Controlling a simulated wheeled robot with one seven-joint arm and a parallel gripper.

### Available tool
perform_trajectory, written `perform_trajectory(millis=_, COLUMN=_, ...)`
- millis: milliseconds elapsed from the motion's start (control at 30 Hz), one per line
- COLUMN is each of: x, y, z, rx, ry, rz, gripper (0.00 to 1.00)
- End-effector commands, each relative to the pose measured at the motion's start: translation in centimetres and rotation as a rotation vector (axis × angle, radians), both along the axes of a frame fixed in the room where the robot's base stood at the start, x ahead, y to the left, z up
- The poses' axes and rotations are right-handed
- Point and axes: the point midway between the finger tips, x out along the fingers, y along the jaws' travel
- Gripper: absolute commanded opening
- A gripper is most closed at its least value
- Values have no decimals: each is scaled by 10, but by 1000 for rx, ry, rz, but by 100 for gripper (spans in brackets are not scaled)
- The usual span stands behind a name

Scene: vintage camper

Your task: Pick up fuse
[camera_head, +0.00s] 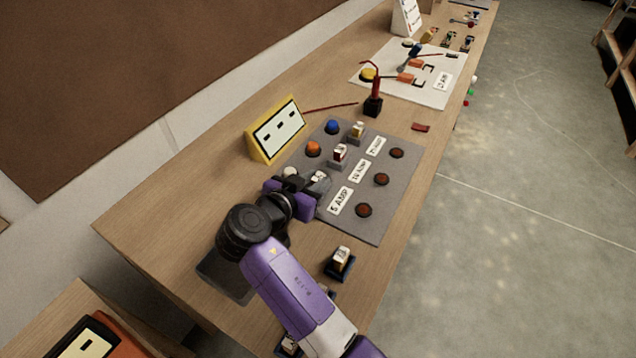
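Small fuses with pale tops stand on a grey panel (394,175) on the wooden bench. One fuse (340,154) sits behind the "10 AMP" label and a yellowish one (357,130) behind the "25 AMP" label. A whitish piece, probably a fuse (318,177), is right at my gripper (312,190), beside the "5 AMP" label (341,200). My purple and black gripper is low over the panel's near left part. Its fingertips are partly hidden, so I cannot tell whether it touches or holds that piece. Another fuse-like block (341,257) stands on a dark base nearer me.
Blue (332,127) and orange (313,149) knobs, a yellow display box (276,129) and a red-topped black stand (373,105) are close by. Dark red round pieces (381,179) line the panel's right side. A white board (409,74) lies farther back.

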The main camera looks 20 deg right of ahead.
Motion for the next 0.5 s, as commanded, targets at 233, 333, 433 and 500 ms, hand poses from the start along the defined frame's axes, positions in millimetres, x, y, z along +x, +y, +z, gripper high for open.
perform_trajectory(millis=233, x=0, y=0, z=0, rx=0, ry=0, rz=0, gripper=0)
perform_trajectory(millis=333, x=0, y=0, z=0, rx=0, ry=0, rz=0, gripper=0)
perform_trajectory(millis=433, x=0, y=0, z=1, rx=0, ry=0, rz=0, gripper=0)
perform_trajectory(millis=500, x=0, y=0, z=2, rx=0, ry=-1, rz=0, gripper=0)
